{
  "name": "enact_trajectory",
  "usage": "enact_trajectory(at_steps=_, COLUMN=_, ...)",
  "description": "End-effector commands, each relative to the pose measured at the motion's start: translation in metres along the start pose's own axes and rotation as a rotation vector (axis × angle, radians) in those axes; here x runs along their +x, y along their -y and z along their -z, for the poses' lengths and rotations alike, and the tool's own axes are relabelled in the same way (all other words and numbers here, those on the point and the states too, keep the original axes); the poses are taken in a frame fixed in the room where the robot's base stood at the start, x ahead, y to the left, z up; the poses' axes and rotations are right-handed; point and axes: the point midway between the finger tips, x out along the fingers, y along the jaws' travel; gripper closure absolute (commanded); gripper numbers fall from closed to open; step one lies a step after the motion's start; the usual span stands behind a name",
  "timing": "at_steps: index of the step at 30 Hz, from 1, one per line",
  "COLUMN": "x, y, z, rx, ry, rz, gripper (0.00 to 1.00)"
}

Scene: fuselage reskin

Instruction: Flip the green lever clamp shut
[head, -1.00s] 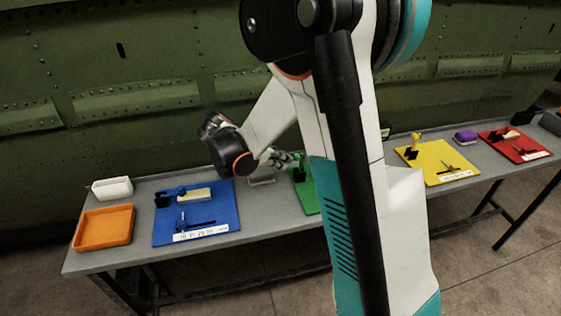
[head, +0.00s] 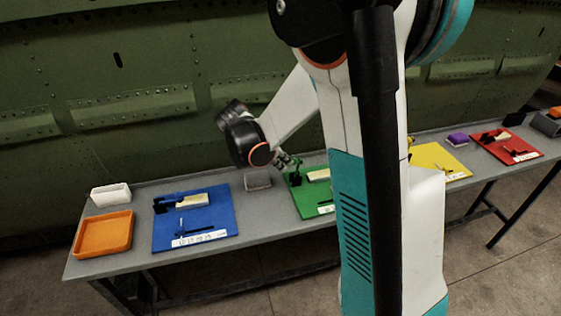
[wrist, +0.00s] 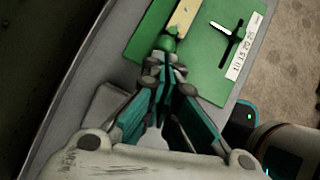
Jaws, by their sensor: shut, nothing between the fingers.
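The green board (head: 312,203) lies on the bench, partly hidden behind my arm. The green lever clamp (head: 296,162) is at its left rear corner, above a black base. In the wrist view the clamp's round green knob (wrist: 170,32) shows just beyond my fingertips, with a pale block beside it on the green board (wrist: 208,62). My gripper (head: 286,160) is close to the knob from the left, and its fingers (wrist: 168,72) are shut and empty. I cannot tell whether they touch the knob. The lever's exact tilt is hard to make out.
A blue board (head: 215,226) and an orange tray (head: 103,234) lie to the left. A grey container (head: 258,180) stands between the blue and green boards. Yellow (head: 432,155) and red (head: 512,146) boards lie right. The green fuselage wall (head: 120,110) rises behind the bench.

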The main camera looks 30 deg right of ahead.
Motion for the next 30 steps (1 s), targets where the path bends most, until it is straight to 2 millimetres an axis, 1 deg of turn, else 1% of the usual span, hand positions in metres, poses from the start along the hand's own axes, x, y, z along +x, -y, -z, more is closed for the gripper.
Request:
enact_trajectory(at_steps=1, x=-0.002, y=0.001, z=-0.007, rx=0.01, ry=-0.026, rz=-0.003, gripper=1.0)
enact_trajectory(at_steps=8, x=0.002, y=0.006, z=-0.026, rx=0.052, ry=-0.21, rz=-0.042, gripper=1.0)
enact_trajectory(at_steps=14, x=0.01, y=0.011, z=-0.042, rx=0.091, ry=-0.393, rz=-0.081, gripper=1.0)
enact_trajectory(at_steps=21, x=0.025, y=0.017, z=-0.058, rx=0.138, ry=-0.61, rz=-0.129, gripper=1.0)
enact_trajectory(at_steps=25, x=0.034, y=0.021, z=-0.066, rx=0.162, ry=-0.728, rz=-0.154, gripper=1.0)
enact_trajectory(at_steps=26, x=0.034, y=0.021, z=-0.065, rx=0.162, ry=-0.744, rz=-0.158, gripper=1.0)
enact_trajectory(at_steps=30, x=0.031, y=0.02, z=-0.063, rx=0.156, ry=-0.736, rz=-0.156, gripper=1.0)
